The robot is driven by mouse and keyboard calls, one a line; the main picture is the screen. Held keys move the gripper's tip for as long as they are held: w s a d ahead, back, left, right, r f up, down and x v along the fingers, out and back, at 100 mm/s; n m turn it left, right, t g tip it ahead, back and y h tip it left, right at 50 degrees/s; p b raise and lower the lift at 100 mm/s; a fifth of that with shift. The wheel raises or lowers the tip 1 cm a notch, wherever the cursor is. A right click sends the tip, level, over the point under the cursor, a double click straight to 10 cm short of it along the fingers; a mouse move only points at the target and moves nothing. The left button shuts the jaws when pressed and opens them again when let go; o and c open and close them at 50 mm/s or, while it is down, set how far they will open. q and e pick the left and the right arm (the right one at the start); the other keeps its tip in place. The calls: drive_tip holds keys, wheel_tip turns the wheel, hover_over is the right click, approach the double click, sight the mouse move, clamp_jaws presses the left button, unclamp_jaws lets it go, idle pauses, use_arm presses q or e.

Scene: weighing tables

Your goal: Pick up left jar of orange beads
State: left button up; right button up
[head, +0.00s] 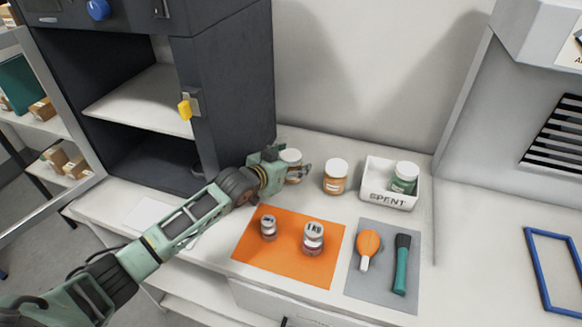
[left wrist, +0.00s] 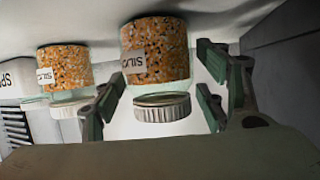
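The left jar of orange beads (head: 291,156), with a white lid, stands at the back of the table beside the dark cabinet, partly hidden by my left gripper (head: 292,164). In the left wrist view, which is upside down, this jar (left wrist: 155,50) lies between the two fingers of my left gripper (left wrist: 155,108). The fingers are open, with gaps visible on both sides of the lid. A second jar of orange beads (head: 335,178) stands to its right; it also shows in the left wrist view (left wrist: 63,68). My right gripper is not in view.
A white tray marked SPENT (head: 390,199) holds a green jar (head: 404,177). A grey mat (head: 382,287) carries an orange-headed tool (head: 368,244) and a green-handled one (head: 401,265). The dark cabinet (head: 235,85) stands close by, left.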

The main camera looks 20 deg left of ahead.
use_arm(q)
drive_tip(key=c, duration=1.1)
drive_tip(key=shift+r, duration=0.1)
